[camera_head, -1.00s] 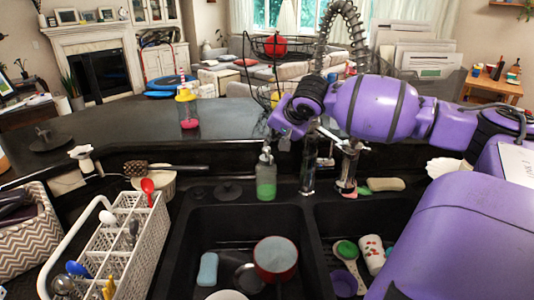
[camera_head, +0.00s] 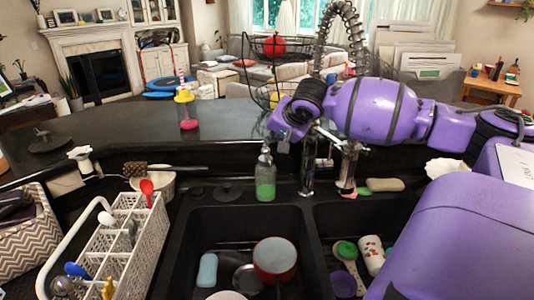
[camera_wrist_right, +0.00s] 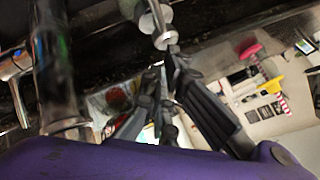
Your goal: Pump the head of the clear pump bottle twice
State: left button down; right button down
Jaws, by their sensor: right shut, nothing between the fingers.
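The clear pump bottle (camera_head: 265,182) holds green liquid and stands upright on the ledge behind the left sink basin. Its pump head (camera_head: 265,155) is up, just below my right gripper (camera_head: 267,137). In the right wrist view the pump head (camera_wrist_right: 166,40) is just beyond the fingertips of my right gripper (camera_wrist_right: 168,66). The right gripper is shut and empty; I cannot tell whether it touches the head. My left gripper is not in view.
The metal faucet (camera_head: 308,165) stands close to the right of the bottle. A red pot (camera_head: 275,258) and a blue sponge (camera_head: 207,269) lie in the left basin. A white utensil caddy (camera_head: 120,240) stands at left. A pink-based bottle (camera_head: 187,110) is on the raised counter.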

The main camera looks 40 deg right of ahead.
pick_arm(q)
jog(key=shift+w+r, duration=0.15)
pick_arm(e)
jog(key=shift+f, duration=0.3)
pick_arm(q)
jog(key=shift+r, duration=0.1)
pick_arm(e)
jog(key=shift+f, duration=0.3)
dwell(0.4)
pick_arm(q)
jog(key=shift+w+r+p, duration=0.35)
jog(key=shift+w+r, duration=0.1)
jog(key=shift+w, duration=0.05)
pick_arm(e)
jog(key=shift+r, duration=0.5)
